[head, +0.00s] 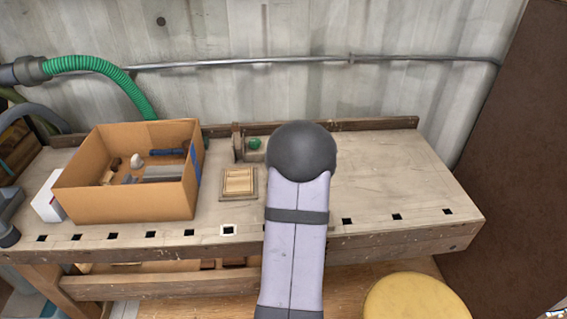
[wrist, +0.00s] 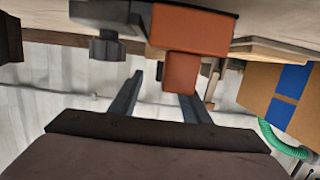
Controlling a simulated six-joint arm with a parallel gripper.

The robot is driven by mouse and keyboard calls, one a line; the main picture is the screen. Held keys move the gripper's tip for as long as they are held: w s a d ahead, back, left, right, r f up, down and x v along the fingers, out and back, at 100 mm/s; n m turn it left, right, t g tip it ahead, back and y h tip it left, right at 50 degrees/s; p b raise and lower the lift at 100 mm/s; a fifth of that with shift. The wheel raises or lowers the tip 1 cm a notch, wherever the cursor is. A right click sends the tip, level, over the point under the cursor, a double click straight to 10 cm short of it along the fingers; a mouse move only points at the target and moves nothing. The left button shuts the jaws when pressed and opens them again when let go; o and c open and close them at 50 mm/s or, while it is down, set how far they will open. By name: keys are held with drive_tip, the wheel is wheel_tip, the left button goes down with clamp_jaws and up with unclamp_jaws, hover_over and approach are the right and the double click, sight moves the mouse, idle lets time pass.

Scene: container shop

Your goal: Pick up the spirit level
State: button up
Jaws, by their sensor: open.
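I cannot make out the spirit level for certain in either view. A long grey bar (head: 165,173) lies in the cardboard box in the head view and could be it, but it is too small to tell. My gripper (wrist: 160,88) shows in the wrist view with its two dark fingers apart. A tool with an orange block (wrist: 188,30) and a dark grey body and knob is close ahead of the fingers; I cannot tell whether they touch it. In the head view my own arm hides the gripper and part of the bench.
The cardboard box (head: 125,205) stands on the left of the workbench (head: 390,180), with several small things inside, one blue-handled (head: 167,152). A small wooden tray (head: 239,182) and a green object (head: 254,143) are left of my arm. The bench's right side is clear. A yellow stool (head: 417,298) stands in front.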

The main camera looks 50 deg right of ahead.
drive_tip(key=shift+w+r+p+x, duration=0.15)
drive_tip(key=shift+p+x, duration=0.2)
drive_tip(key=shift+x, duration=0.85)
drive_tip(key=shift+w+r+p+x, duration=0.1)
drive_tip(key=shift+p+x, duration=0.2)
drive_tip(key=shift+x, duration=0.95)
drive_tip(key=shift+w+d+f, duration=0.25)
drive_tip(key=shift+w+d, duration=0.05)
drive_tip(key=shift+w, duration=0.2)
clamp_jaws()
